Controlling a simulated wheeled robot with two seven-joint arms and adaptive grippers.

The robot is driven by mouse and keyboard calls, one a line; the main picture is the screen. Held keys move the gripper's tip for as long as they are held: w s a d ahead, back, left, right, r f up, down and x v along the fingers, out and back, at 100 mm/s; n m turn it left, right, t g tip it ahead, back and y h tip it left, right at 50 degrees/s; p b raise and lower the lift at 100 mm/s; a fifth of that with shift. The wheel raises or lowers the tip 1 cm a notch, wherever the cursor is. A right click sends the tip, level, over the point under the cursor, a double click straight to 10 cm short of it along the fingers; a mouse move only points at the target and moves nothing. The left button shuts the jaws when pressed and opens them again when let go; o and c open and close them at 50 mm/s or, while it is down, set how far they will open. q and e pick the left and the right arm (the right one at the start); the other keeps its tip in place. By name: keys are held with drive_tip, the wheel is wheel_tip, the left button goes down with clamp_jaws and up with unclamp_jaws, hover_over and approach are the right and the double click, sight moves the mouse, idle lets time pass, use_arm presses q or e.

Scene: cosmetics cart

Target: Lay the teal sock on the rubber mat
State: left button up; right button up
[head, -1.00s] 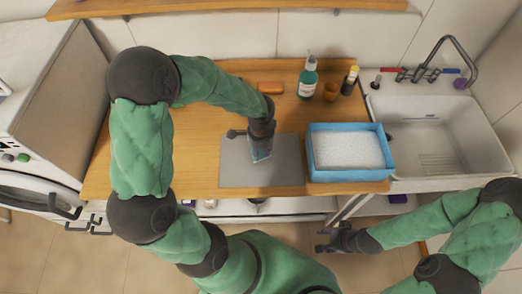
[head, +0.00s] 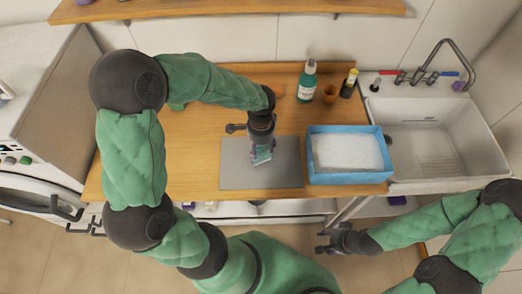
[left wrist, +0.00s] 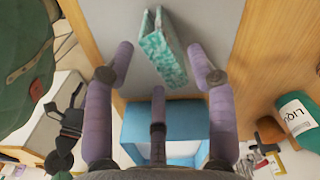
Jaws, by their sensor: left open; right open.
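The teal sock (head: 263,157) is at the rubber mat (head: 233,175), a grey rectangle on the wooden counter. In the left wrist view the sock (left wrist: 163,62) looks folded, with two panels meeting in a ridge, over the grey mat surface (left wrist: 205,25). My left gripper (head: 260,149) is over the mat right at the sock. Its purple fingers (left wrist: 161,58) are spread on either side of the sock, with gaps showing. Whether the sock lies fully flat is hard to tell. My right gripper (head: 323,241) is open and empty, in front of the counter.
A blue bin (head: 313,178) with white contents stands just right of the mat. The sink (head: 430,140) is at the right. The counter left of the mat is clear.

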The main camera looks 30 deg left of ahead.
use_arm(q)
wheel_tip(320, 180, up, 7)
drive_tip(key=shift+r+p, duration=0.2)
drive_tip(key=shift+p, duration=0.3)
use_arm(e)
drive_tip(key=shift+r, duration=0.65)
